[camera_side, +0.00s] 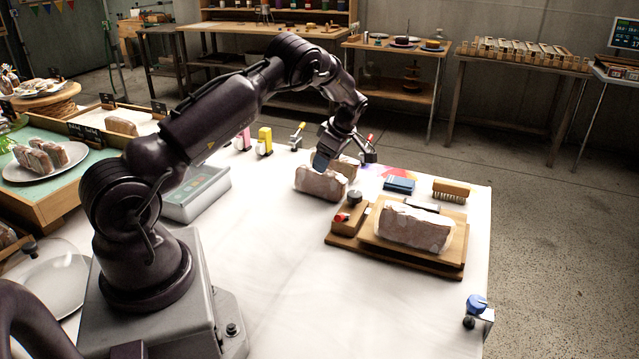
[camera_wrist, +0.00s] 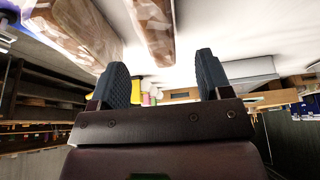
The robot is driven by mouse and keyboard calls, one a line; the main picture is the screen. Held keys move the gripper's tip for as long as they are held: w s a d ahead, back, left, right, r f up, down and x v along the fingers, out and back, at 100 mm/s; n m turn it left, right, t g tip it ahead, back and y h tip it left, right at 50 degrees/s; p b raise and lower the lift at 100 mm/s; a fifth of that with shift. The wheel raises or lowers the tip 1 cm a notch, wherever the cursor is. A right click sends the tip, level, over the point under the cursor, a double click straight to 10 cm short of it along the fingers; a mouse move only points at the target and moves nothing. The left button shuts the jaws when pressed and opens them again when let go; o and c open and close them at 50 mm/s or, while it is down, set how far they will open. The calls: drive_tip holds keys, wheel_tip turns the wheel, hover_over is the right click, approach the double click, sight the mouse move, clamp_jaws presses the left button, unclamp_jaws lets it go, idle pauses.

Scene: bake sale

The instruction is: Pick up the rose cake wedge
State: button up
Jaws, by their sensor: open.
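I cannot make out for certain which thing is the rose cake wedge. A small red, flat-looking shape (camera_side: 402,171) lies right of my gripper, too small to identify. My gripper (camera_side: 345,157) is open and points down over the back of the white table. In the wrist view its two dark pads (camera_wrist: 162,80) stand apart with nothing between them. A pale, pinkish-brown loaf (camera_side: 318,184) lies just below and left of my gripper, and another loaf (camera_side: 348,168) is partly hidden behind it. Two brown-sided loaves show beyond the fingertips, one central (camera_wrist: 152,28) and one at left (camera_wrist: 80,30).
A larger loaf (camera_side: 412,227) rests on a wooden board (camera_side: 440,262) at right. A blue box (camera_side: 399,186) and a brush (camera_side: 451,189) lie behind it. The white table's front (camera_side: 350,310) is clear.

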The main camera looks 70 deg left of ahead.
sight(319, 182)
drive_tip(key=x, duration=0.4)
drive_tip(key=shift+s+a+f, duration=0.2)
drive_tip(key=shift+s+a, duration=0.05)
drive_tip(key=shift+f, duration=0.15)
drive_tip(key=shift+f, duration=0.25)
drive_tip(key=c, duration=0.7)
